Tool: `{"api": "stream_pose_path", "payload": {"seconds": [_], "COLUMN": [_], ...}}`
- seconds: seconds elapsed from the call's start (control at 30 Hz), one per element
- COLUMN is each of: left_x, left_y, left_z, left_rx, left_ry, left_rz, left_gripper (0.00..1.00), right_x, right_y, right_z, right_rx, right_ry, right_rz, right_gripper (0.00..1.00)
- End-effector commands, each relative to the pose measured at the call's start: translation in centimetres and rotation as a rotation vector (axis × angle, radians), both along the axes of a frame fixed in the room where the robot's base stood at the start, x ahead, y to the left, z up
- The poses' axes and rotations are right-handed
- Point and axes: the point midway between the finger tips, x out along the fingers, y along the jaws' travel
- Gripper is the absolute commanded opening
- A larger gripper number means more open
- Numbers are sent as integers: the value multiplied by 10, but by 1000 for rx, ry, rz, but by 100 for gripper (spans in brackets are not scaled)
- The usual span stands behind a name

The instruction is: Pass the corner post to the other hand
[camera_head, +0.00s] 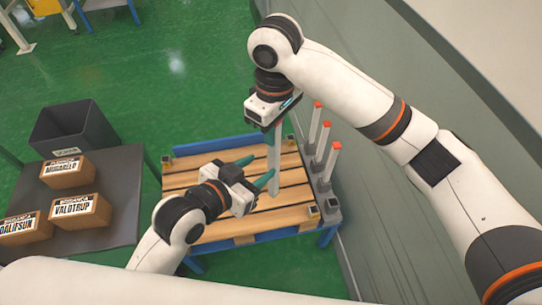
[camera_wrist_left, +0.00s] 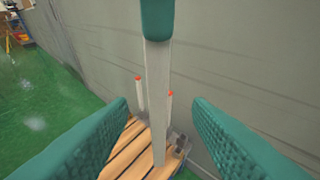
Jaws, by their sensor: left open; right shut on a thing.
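In the left wrist view the post (camera_wrist_left: 157,90) runs down from the right gripper's teal finger (camera_wrist_left: 157,20). My left gripper (camera_head: 258,171) is open, lower down and just left of the post. In the left wrist view, its two teal fingers (camera_wrist_left: 160,135) show one on each side of the post, with gaps. Whether the post is fully between the fingertips in depth is hard to tell.
Several grey posts with red tops (camera_head: 323,140) stand in a rack along the frame's right side, close to the grey wall (camera_head: 385,215).

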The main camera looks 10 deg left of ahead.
Motion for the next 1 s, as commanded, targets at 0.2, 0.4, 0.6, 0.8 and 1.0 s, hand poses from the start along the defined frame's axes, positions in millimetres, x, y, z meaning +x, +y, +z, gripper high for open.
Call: {"api": "stream_pose_path", "payload": {"seconds": [0.2,0.4,0.6,0.8,1.0], "left_x": [35,61,74,76,76], "left_y": [-21,-37,-44,-46,-46], "left_z": [-16,-29,-35,-37,-37], "left_rx": [-2,-1,-1,0,0], "left_ry": [0,1,-1,0,0], "left_rz": [1,-1,0,0,0], "left_gripper": [45,45,45,45,34], "right_x": [0,0,0,0,0], "right_y": [0,0,0,0,0], "right_z": [0,0,0,0,0], "right_rx": [1,1,1,1,1], "right_ry": [0,0,0,0,0], "right_rz": [0,0,0,0,0], "right_gripper": [0,0,0,0,0]}}
